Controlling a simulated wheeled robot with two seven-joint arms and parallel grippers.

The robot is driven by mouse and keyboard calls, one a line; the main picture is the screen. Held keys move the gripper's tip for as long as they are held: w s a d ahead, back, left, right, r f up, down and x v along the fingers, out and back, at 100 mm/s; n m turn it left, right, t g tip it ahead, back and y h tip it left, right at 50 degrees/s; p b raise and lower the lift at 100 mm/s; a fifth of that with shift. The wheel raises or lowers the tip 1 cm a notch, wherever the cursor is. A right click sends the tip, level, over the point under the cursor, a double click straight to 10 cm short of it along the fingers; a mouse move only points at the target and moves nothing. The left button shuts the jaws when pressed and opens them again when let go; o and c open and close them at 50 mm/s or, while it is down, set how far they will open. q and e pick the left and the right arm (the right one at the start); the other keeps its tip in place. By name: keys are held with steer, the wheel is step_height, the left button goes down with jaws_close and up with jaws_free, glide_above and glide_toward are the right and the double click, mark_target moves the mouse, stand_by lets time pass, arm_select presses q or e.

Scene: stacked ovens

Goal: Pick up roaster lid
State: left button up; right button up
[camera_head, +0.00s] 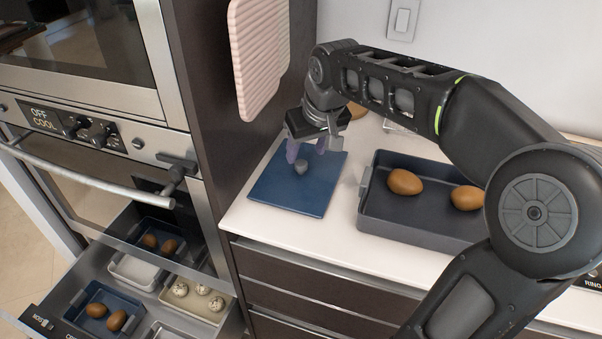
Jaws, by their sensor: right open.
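The roaster lid (309,196) is a flat dark-blue panel with a small grey knob (300,166) near its middle. It lies on the white counter, left of a dark grey roaster pan (378,218). My right gripper (305,155) points down over the lid, its pale purple fingers apart on either side of the knob's upper part. It is open, and whether the fingers touch the knob cannot be told. My left gripper is not in view.
The pan holds brown eggs (405,182). A pink ribbed board (262,55) hangs on the dark cabinet side, close to my right wrist. At lower left, an open drawer (60,298) holds several small trays of eggs below the ovens (92,150).

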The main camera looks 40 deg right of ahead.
mark_target(301, 162)
steer(key=x, duration=0.5)
steer(key=shift+a+r, duration=0.1)
steer(key=shift+c, duration=0.2)
jaws_close()
stand_by(0.5)
